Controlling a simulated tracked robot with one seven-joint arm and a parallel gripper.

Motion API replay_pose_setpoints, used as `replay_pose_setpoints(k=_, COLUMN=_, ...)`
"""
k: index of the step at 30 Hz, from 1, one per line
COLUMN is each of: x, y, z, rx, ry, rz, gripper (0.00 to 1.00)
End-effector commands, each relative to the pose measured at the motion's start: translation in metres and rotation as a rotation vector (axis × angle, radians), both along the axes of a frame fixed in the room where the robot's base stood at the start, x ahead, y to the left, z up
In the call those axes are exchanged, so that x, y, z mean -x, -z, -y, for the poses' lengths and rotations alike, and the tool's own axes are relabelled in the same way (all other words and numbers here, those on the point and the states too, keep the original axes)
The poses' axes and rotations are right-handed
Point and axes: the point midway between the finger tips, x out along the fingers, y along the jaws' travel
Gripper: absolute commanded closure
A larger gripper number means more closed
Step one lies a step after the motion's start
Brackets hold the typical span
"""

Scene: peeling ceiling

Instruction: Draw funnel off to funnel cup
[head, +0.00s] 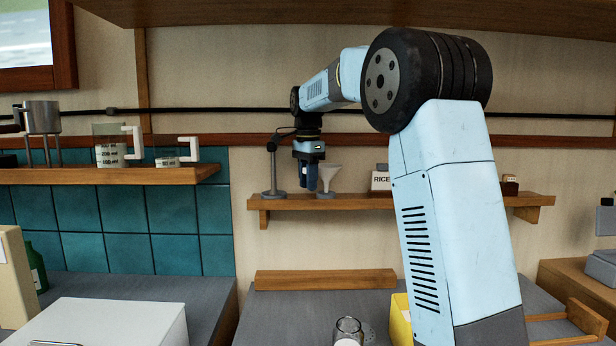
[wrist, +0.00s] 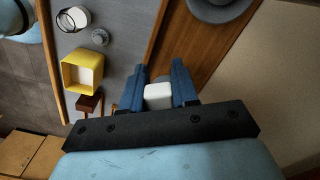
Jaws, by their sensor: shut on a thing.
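The rest of the funnel is hidden there. I cannot tell which vessel is the funnel cup.
A grey stand (head: 272,172) rises close left of my gripper. A box marked RICE (head: 380,181) sits further right on the shelf (head: 440,202). A yellow box (head: 400,318) is on the counter. Beakers (head: 112,147) stand on the left shelf.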

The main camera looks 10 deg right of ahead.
Motion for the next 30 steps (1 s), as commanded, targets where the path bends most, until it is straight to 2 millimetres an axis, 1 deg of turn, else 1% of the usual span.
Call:
replay_pose_setpoints(k=17, x=0.0, y=0.0007, z=-0.0007, rx=0.0, ry=-0.001, rz=0.001, gripper=1.0)
replay_pose_setpoints(k=30, x=-0.0001, y=0.0083, z=-0.0007, rx=0.0, ry=-0.001, rz=0.001, gripper=1.0)
